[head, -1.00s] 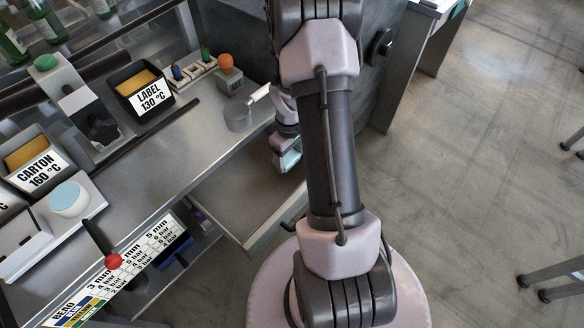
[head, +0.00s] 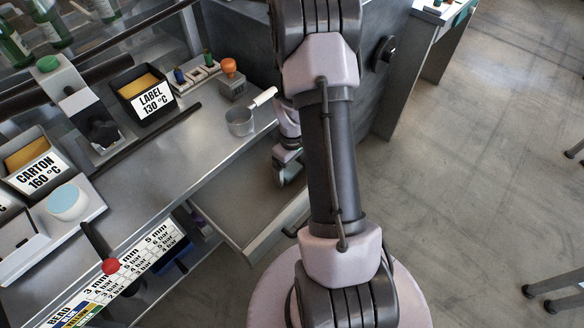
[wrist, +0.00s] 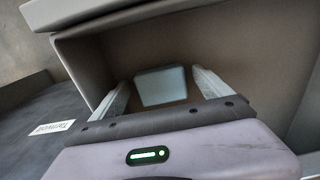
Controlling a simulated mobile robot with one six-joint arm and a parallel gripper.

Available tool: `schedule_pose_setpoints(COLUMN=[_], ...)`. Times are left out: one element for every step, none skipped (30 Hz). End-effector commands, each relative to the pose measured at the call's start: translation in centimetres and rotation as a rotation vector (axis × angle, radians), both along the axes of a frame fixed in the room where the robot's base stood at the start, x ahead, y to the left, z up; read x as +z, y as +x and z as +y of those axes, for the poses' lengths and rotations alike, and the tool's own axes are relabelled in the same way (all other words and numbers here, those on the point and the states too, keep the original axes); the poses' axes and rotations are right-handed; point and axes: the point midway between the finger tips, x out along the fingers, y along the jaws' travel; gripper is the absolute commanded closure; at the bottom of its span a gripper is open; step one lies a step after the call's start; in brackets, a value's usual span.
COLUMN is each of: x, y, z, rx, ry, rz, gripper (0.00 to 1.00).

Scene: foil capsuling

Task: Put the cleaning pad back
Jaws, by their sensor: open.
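The pale grey-green cleaning pad (wrist: 161,88) shows between my fingers in the wrist view, against the drawer's inside. Gaps show between it and both fingers; I cannot tell how firmly it rests on the drawer floor. My gripper (wrist: 160,79) is open around it. In the head view my gripper (head: 288,180) is low over the right part of the open drawer (head: 235,205), partly hidden by my arm. The pad cannot be made out there.
On the counter above the drawer stand a small metal pot (head: 241,122) with a pale handle, an orange-topped stamp (head: 230,80) and a LABEL bin (head: 143,96). A red-knobbed lever (head: 110,266) is at lower left. The drawer's left part looks clear.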

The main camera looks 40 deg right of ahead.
Motion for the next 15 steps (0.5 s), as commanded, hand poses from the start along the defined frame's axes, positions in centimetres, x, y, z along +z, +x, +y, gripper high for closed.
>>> schedule_pose_setpoints(x=[1.5, 2.4, 3.6, 4.6, 5.5, 6.7, 7.5, 8.3, 9.2, 9.8, 10.3, 10.9, 11.2, 11.4, 11.6], y=[0.1, 0.1, 0.1, 0.1, 0.1, 0.1, 0.1, 0.1, 0.1, 0.1, 0.1, 0.1, 0.1, 0.1, 0.0], z=[-0.1, -0.1, -0.1, -0.1, -0.1, -0.1, -0.1, -0.1, -0.1, -0.1, -0.1, -0.1, -0.1, 0.0, 0.0], rx=[0.000, 0.000, 0.000, 0.000, 0.000, 0.000, 0.000, 0.000, 0.000, 0.000, 0.000, 0.001, 0.001, 0.000, 0.000], ry=[-0.002, -0.003, -0.003, -0.004, -0.004, -0.003, -0.003, -0.003, -0.003, -0.002, -0.002, -0.003, -0.002, -0.002, -0.001], rz=[-0.003, -0.004, -0.003, -0.004, -0.004, -0.004, -0.004, -0.003, -0.004, -0.003, -0.002, -0.003, -0.002, -0.002, -0.001], gripper=[0.11, 0.11, 0.11, 0.11, 0.11, 0.11, 0.11, 0.11, 0.11, 0.11, 0.11, 0.11, 0.11, 0.11, 0.11])
